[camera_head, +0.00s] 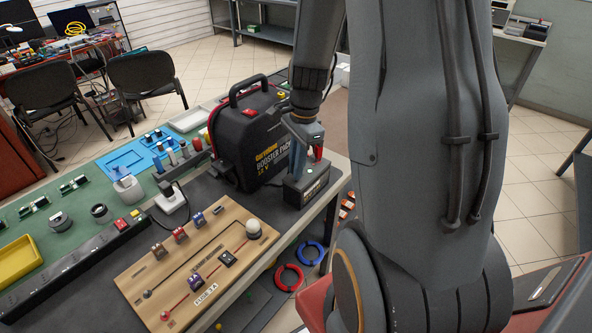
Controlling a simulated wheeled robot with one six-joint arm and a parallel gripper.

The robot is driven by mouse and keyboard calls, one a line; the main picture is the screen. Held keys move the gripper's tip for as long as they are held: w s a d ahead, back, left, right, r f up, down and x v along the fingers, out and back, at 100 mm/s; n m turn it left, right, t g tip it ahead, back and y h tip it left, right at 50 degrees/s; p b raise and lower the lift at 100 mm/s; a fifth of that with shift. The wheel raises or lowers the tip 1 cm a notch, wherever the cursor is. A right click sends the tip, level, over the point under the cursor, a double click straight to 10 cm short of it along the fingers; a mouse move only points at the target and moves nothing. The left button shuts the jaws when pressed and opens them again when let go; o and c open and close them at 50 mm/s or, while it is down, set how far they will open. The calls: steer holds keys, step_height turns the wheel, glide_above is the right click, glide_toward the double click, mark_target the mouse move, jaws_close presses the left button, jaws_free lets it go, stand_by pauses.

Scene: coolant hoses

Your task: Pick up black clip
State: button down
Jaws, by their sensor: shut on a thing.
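My gripper (303,146) is at the end of my arm, pointing down just above a dark battery-like box (308,189) near the table's right edge. It appears shut on a dark thing, most likely the black clip; my fingers and wrist hide most of it. A red clip (318,154) stands just right of my fingers, over the box. I cannot tell whether the dark thing touches the box. A black and red booster pack (250,145) with a carry handle stands upright left of my gripper.
A wooden fuse board (195,262) lies on the table's front part. A white plug-like unit (170,197), a power strip (75,275), a blue tray (130,160) and a yellow tray (18,260) are to the left. Blue (311,253) and red (288,278) rings lie below the table edge.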

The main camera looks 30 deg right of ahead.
step_height(320, 180, up, 10)
steer(key=shift+f+b, duration=0.1)
steer(key=shift+b, duration=0.8)
steer(key=shift+r+p, duration=1.6)
steer(key=shift+p, duration=0.1)
